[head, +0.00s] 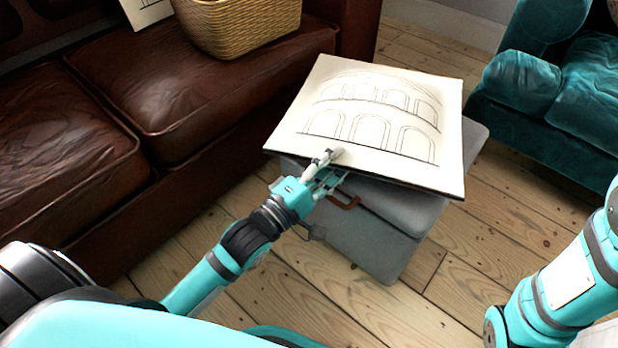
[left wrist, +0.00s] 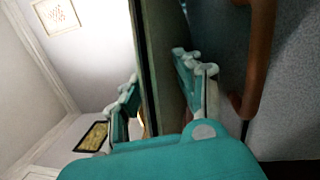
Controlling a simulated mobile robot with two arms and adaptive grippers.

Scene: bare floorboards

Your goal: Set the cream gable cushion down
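A flat, square cream cushion (head: 372,118) with a line drawing of arches lies over the top of a grey lidded box, its left side reaching past the box. No gable shows clearly in its drawing. My left gripper (head: 326,170) is at the cushion's front edge, one finger over its top face, the other below. Whether the cushion rests fully on the box is hard to tell. My right gripper is out of view.
The grey box (head: 385,255) has a brown handle (head: 343,202) at its front. A brown leather sofa (head: 175,95) with a wicker basket (head: 238,28) and another drawn cream panel (head: 146,10) is at left. A teal armchair (head: 560,110) stands at right.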

